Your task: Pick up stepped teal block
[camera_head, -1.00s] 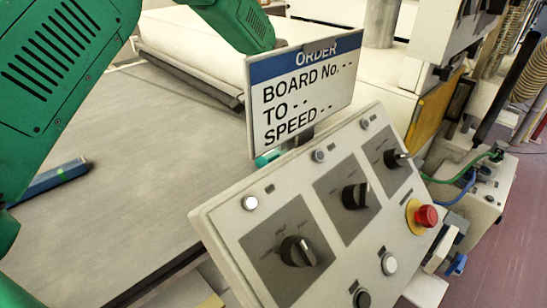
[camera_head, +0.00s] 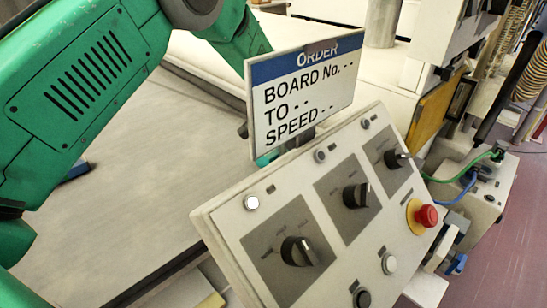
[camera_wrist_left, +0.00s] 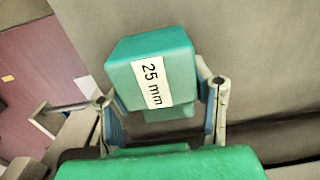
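The teal block (camera_wrist_left: 175,65) with a white "25 mm" label fills the middle of the left wrist view. A narrower step shows below its labelled part. My left gripper (camera_wrist_left: 160,88) has one finger at each side of the block, close against it; whether both press on it is unclear. In the head view a small teal patch (camera_head: 265,159) under the order sign's lower edge may be part of this block; the sign hides the rest. My right gripper is not in view.
The order sign (camera_head: 305,95) stands above a tilted control panel (camera_head: 320,225) with knobs and a red emergency button (camera_head: 426,215). A wide grey belt (camera_head: 130,185) lies at left. A dark blue object (camera_head: 76,172) on it is mostly hidden by my arm.

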